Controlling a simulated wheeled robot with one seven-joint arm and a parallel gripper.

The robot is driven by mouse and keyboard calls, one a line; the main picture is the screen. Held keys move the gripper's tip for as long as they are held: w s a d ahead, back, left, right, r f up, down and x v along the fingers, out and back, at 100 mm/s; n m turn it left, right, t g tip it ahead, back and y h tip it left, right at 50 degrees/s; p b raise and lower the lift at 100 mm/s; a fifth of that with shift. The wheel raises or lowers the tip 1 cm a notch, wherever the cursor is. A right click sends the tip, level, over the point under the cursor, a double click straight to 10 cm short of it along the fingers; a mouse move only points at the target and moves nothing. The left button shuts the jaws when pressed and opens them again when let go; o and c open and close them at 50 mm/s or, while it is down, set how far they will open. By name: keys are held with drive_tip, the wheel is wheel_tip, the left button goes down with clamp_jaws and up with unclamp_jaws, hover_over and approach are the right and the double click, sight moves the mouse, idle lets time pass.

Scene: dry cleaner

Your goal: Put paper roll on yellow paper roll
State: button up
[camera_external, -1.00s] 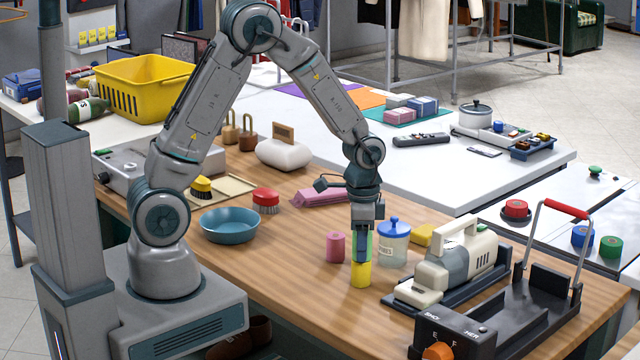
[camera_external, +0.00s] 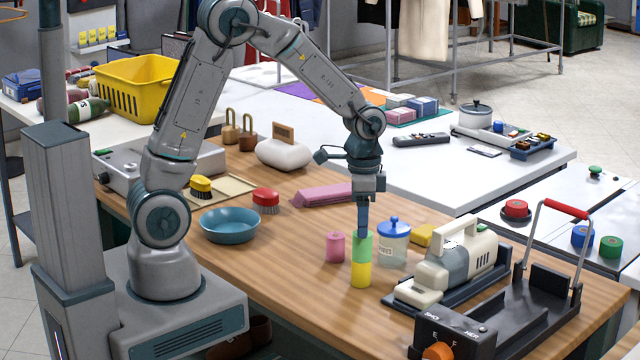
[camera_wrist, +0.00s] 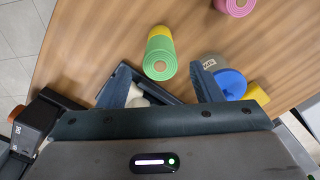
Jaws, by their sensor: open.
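A green paper roll (camera_external: 362,248) stands upright on the yellow paper roll (camera_external: 361,275), roughly in line with it, on the wooden counter. In the wrist view the green roll (camera_wrist: 160,66) shows its round top end, with the yellow roll (camera_wrist: 158,32) partly hidden behind it. My gripper (camera_external: 362,234) points down just above the green roll. In the wrist view my gripper (camera_wrist: 163,84) has its fingers spread wide with nothing between them. A pink paper roll (camera_external: 335,247) stands on the counter just left of the stack.
A lidded jar (camera_external: 394,246) stands close to the right of the stack, with a yellow block (camera_external: 425,235) behind it. A cream handheld appliance (camera_external: 455,265) lies farther right. A blue bowl (camera_external: 230,226) is at left. The counter in front of the stack is clear.

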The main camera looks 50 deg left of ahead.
wheel_tip(320, 180, up, 6)
drive_tip(key=shift+f, duration=0.2)
drive_tip(key=shift+a+r, duration=0.15)
drive_tip(key=shift+r, duration=0.1)
drive_tip(key=s+a+r+n+t, duration=0.1)
drive_tip(key=s+a+r+n, duration=0.2)
drive_tip(key=s+a, duration=0.4)
drive_tip(key=s+a+r+n+t, duration=0.2)
drive_tip(key=s+a+n, duration=0.4)
drive_tip(key=s, duration=0.3)
drive_tip(key=shift+a+r, duration=0.55)
drive_tip(key=shift+a, duration=0.35)
